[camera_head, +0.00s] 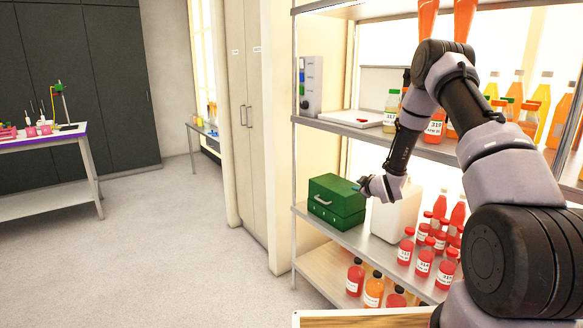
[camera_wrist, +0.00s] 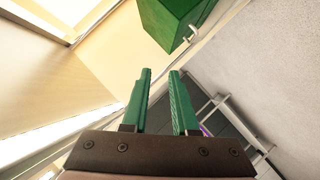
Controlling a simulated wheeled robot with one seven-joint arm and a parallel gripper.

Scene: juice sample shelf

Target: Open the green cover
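A green box (camera_head: 331,211) with a light handle on its front stands on the middle shelf at its left end. Its green cover (camera_head: 337,188) looks shut. In the wrist view the green box (camera_wrist: 172,20) shows at the top, with the handle (camera_wrist: 195,33) on its right side. My gripper (camera_head: 362,187) is by the box's right end in the head view; whether it touches the box I cannot tell. In the wrist view my gripper (camera_wrist: 159,72) has two green fingers apart with nothing between them, and the box lies beyond the tips.
A white container (camera_head: 396,216) stands right of the box, close to my wrist. Several red bottles (camera_head: 424,262) stand further right on that shelf. The shelf above holds a flat white device (camera_head: 350,119) and bottles. More bottles (camera_head: 373,290) stand below. The floor (camera_head: 150,250) to the left is clear.

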